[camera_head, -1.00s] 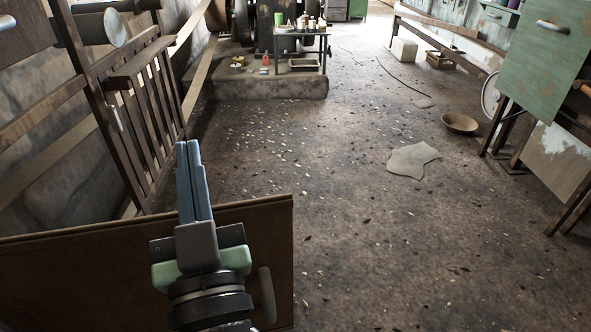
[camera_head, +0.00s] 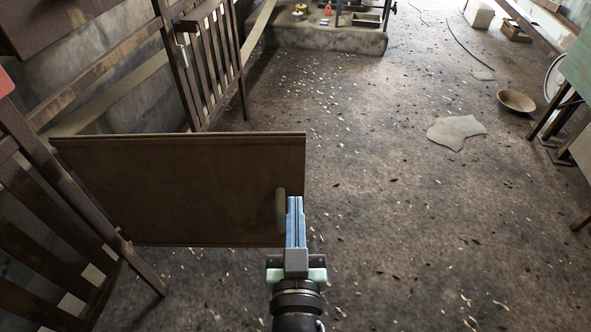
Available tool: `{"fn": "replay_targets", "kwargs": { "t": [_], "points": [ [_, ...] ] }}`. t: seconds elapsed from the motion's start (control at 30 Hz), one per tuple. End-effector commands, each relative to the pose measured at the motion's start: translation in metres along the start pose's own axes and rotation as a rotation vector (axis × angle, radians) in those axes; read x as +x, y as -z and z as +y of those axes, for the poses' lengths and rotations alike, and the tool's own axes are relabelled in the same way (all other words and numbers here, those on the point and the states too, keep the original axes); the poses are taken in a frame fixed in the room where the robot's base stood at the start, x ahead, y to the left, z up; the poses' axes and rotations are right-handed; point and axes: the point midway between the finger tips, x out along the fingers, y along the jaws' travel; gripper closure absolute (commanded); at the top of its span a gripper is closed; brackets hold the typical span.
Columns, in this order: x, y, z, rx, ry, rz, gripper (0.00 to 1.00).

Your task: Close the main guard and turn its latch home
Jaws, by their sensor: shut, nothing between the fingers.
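The brown panel (camera_head: 170,190), which looks like the main guard, stands swung out from the slatted frame on the left. My gripper (camera_head: 295,205) has blue fingers pressed together, pointing away from me, just right of the handle. The fingers overlap the panel's right edge in the picture; I cannot tell whether they touch it or the handle. A small pale fitting (camera_head: 183,54) hangs on the dark frame post; I cannot tell whether it is the latch.
Slatted dark railings stand at the left (camera_head: 211,60) and lower left (camera_head: 50,230). The floor (camera_head: 390,220) to the right is open, with scattered chips. A flat pale scrap (camera_head: 457,132) and a brown bowl (camera_head: 516,101) lie further right. A stone plinth (camera_head: 325,38) is at the back.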

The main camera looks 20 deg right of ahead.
Motion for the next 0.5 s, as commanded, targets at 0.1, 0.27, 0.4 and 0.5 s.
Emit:
{"fn": "replay_targets", "kwargs": {
  "t": [0.1,0.27,0.4,0.5],
  "points": [
    [0.022,0.002,-0.001,0.001,0.001,0.003,1.0],
    [0.05,0.001,-0.001,0.001,0.0,0.002,1.0],
    [0.069,0.001,0.0,0.001,-0.001,0.001,1.0],
    [0.078,0.0,0.0,0.001,-0.001,0.0,1.0]
  ]
}}
